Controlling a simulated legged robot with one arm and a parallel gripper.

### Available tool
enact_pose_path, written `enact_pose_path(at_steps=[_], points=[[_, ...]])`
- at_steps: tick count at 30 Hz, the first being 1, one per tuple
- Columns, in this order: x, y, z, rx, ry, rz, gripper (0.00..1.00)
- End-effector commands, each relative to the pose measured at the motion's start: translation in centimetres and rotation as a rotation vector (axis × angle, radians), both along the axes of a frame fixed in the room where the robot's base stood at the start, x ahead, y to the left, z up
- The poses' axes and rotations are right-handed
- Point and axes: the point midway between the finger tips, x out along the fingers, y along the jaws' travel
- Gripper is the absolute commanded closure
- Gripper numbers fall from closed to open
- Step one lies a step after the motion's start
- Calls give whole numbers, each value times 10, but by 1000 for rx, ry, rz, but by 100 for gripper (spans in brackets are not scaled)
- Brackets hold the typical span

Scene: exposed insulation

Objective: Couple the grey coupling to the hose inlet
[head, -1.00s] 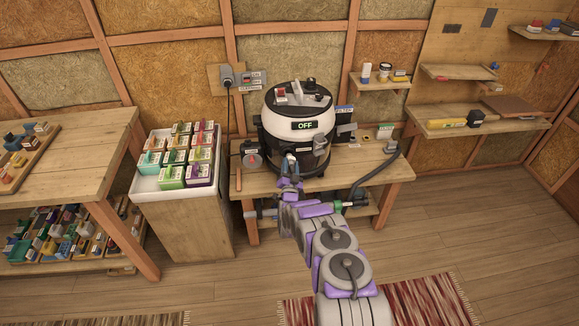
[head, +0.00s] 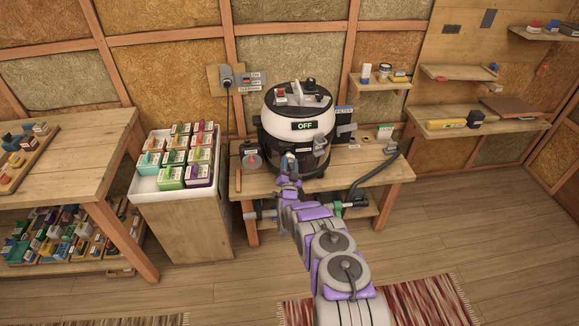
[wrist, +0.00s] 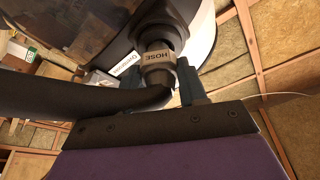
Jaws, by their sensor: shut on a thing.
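The grey coupling (wrist: 158,73), marked HOSE, is between the fingers of my gripper (wrist: 145,85) in the wrist view. My gripper is shut on it. The black hose (wrist: 60,98) runs from the coupling to the left. A dark round collar (wrist: 154,46), apparently the hose inlet, is directly above the coupling on the vacuum's underside as seen here. The two look lined up and close; I cannot tell whether they are joined. In the head view my gripper (head: 289,172) is at the front of the black and white vacuum drum (head: 273,145), hiding the coupling.
The vacuum, reading OFF, stands on a wooden bench (head: 375,170). The hose (head: 372,177) curves over the bench's right side. A bin of boxed items (head: 143,185) stands at left. A wall socket with a plug (head: 227,82) is behind. The floor at right is open.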

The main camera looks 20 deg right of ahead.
Motion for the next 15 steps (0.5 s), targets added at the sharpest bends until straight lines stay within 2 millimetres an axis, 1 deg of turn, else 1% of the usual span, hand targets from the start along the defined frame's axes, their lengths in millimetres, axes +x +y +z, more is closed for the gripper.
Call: enact_pose_path(at_steps=[15], points=[[12, -3, 0, -1, -1, 0, 94]])
